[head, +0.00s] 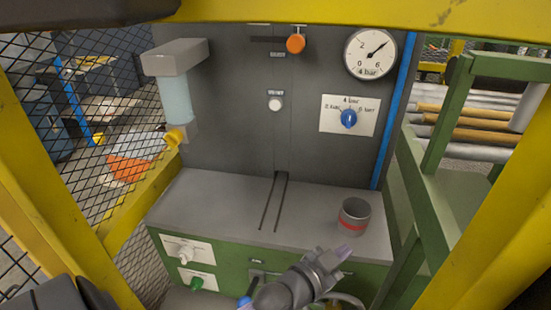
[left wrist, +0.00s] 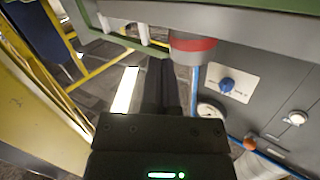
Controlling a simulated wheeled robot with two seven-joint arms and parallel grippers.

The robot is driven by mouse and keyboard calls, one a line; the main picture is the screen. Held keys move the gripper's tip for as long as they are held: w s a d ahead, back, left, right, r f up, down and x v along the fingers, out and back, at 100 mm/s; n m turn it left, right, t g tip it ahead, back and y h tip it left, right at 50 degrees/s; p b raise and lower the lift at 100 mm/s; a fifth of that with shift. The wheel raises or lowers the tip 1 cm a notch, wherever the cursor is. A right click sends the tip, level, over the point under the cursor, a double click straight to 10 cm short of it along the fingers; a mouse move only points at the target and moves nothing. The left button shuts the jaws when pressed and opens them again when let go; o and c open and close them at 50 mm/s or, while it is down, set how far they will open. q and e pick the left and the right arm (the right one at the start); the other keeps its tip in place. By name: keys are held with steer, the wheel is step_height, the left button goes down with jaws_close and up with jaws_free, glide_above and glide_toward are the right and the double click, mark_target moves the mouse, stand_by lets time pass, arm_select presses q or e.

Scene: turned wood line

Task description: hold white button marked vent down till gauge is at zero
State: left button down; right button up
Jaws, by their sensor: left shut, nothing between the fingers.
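The white button (head: 275,104) is on the grey upright panel, below a small label too fine to read surely. Nothing touches it. It also shows in the left wrist view (left wrist: 297,117). The round gauge (head: 371,54) is at the panel's upper right, its needle pointing up and right, well away from the 0. Its edge shows in the left wrist view (left wrist: 210,108). My left gripper (head: 343,251) is in front of the bench, right of and below the button, apart from it. In the left wrist view its black fingers (left wrist: 165,85) are together and empty. My right gripper is not in view.
A grey mug with a red band (head: 354,219) stands on the bench close beyond my left gripper. A blue selector (head: 348,118) and an orange knob (head: 295,44) are on the panel. Yellow posts (head: 480,215) frame both sides. The bench top (head: 225,205) left of the mug is clear.

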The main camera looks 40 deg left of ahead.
mark_target(275, 105)
arm_select(q)
steer(key=w+a+r+n+t+y, duration=0.1)
steer(key=a+r+t+y, duration=0.15)
steer(key=r, duration=0.45)
steer(key=w+a+r+n+t+y, duration=0.1)
steer(key=w+a+r+t, duration=0.1)
steer(key=r+t, duration=0.35)
steer(key=s+a+r+n+g+y, duration=0.1)
steer(key=a+r+n+g+y, duration=0.2)
steer(key=y, duration=0.7)
steer(key=s+a+r+n+g+y, duration=0.2)
steer(key=a+n+g+y, duration=0.6)
steer(key=a+n+y, duration=0.3)
steer(key=shift+a+r+n+g+p, duration=0.3)
steer(key=shift+a+r+n+p, duration=0.15)
steer(key=shift+n, duration=0.25)
steer(key=shift+w+f+y, duration=0.1)
steer(key=shift+y, duration=0.15)
steer(key=w+a+b, duration=0.4)
steer(key=w+b, duration=0.3)
steer(key=b, duration=0.1)
steer(key=shift+w+a+b, duration=0.15)
steer(key=shift+w+b, duration=0.15)
steer(key=shift+w, duration=0.05)
